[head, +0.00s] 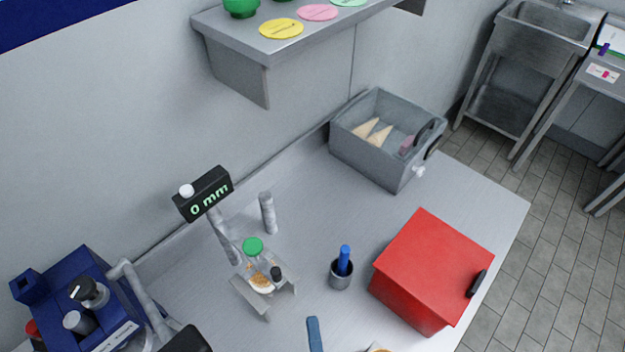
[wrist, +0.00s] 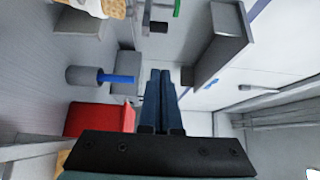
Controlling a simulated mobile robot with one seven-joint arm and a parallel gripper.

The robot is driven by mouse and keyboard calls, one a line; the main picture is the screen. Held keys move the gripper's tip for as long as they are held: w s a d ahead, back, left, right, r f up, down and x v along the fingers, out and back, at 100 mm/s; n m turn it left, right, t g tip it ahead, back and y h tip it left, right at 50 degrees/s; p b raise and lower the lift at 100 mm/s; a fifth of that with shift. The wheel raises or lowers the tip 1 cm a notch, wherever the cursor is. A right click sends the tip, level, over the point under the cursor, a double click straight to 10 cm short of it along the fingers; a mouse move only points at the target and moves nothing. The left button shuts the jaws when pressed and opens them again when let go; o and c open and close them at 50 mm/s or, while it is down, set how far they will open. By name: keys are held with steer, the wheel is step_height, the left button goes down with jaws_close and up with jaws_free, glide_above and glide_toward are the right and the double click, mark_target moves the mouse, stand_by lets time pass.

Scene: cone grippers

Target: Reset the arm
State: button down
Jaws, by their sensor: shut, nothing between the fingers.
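My gripper (wrist: 158,100) shows in the wrist view as two dark blue fingers side by side, shut and empty. It points out over the scene and touches nothing that I can see. The wrist view also shows the red box (wrist: 100,118) and the grey cup (wrist: 82,76) with a blue item (wrist: 118,78) to the left of the fingers.
The steel table (head: 330,225) holds a red box (head: 432,268), a grey bin (head: 365,150) with cones, a cup (head: 341,275), a display reading 0 mm (head: 203,194), a green-capped jar (head: 258,272) and a blue rack (head: 75,300). A shelf (head: 290,45) hangs above. The table's centre is mostly bare.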

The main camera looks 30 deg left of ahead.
steer(key=shift+s+d, duration=0.2)
steer(key=shift+s, duration=0.1)
steer(key=w+d+r+n+h, duration=0.2)
steer(key=w+r+n, duration=0.45)
steer(key=w, duration=0.65)
steer(key=w+d+r+n+t+h, duration=0.1)
steer(key=w+d+r+t+h, duration=0.1)
steer(key=w+r, duration=0.45)
steer(key=w+d+r+n+t+h, duration=0.1)
steer(key=w+r+n+t, duration=0.15)
steer(key=r, duration=0.75)
step_height(320, 180, up, 19)
steer(key=d+t+h, duration=0.2)
steer(key=t+h, duration=0.1)
steer(key=t, duration=0.2)
steer(key=s+d+r+t+h, duration=0.1)
steer(key=s+r+t+h, duration=0.1)
steer(key=s+r, duration=0.2)
steer(key=s+r+t+h, duration=0.2)
steer(key=s+r, duration=0.2)
steer(key=r, duration=0.5)
steer(key=shift+s+d+r+m+t, duration=0.3)
steer(key=shift+s+d+r+t, duration=0.05)
steer(key=shift+d, duration=0.05)
steer(key=shift+a, duration=0.1)
